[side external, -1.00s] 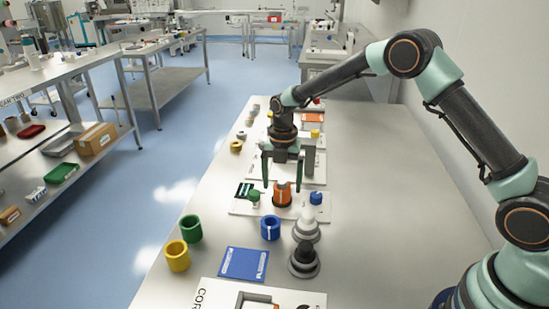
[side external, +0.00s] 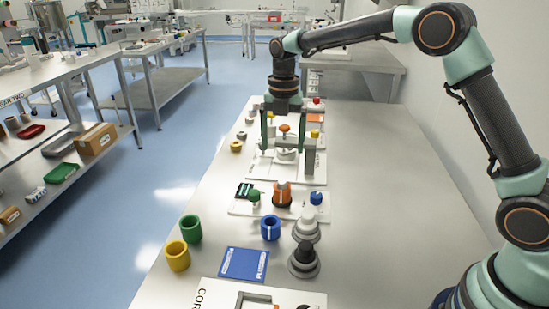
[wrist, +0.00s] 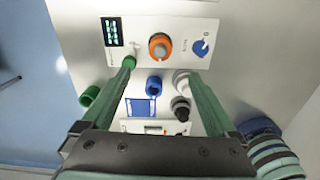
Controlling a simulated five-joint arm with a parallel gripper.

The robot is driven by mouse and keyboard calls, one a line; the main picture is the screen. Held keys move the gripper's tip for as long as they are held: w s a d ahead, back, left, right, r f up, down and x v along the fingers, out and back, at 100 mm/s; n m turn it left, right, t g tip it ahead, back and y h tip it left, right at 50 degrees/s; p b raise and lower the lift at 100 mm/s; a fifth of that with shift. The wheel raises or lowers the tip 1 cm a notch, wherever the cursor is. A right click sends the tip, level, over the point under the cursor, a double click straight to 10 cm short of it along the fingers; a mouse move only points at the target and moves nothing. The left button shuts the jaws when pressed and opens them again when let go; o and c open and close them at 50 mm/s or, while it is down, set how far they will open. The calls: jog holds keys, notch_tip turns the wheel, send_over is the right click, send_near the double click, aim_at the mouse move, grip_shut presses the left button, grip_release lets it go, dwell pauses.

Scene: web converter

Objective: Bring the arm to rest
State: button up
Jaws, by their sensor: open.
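My gripper (side external: 285,140) is open and empty, with its two green fingers apart, raised above the bench over the middle panels. In the wrist view my gripper (wrist: 172,85) also shows open, with nothing between the fingers. Below it in the wrist view is a white panel (wrist: 180,20) with an orange knob (wrist: 160,46), a blue knob (wrist: 201,48) and a small dark display (wrist: 112,31). In the side view the same orange knob (side external: 282,195) stands nearer the camera than my gripper.
A blue ring (side external: 270,228), green ring (side external: 191,228), yellow ring (side external: 177,256), blue card (side external: 243,264) and grey and black stepped pieces (side external: 304,261) stand on the near bench. The bench's right side (side external: 390,190) is clear. A shelf bench (side external: 75,80) stands across the aisle.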

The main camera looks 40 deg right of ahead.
jog(key=shift+r, duration=0.1)
jog(key=s+d+r+m+t, duration=0.2)
jog(key=s+r+m, duration=0.3)
jog(key=s+m, duration=0.35)
jog(key=s+d+r+m+t, duration=0.1)
jog(key=s+r+m+t, duration=0.1)
jog(key=s+r+m, duration=0.6)
jog(key=s+d+f+m+t, duration=0.1)
jog(key=s+f+m, duration=0.4)
jog(key=m, duration=0.4)
jog(key=shift+s+m+t, duration=0.3)
jog(key=shift+s+m, duration=0.05)
jog(key=shift+s, duration=0.05)
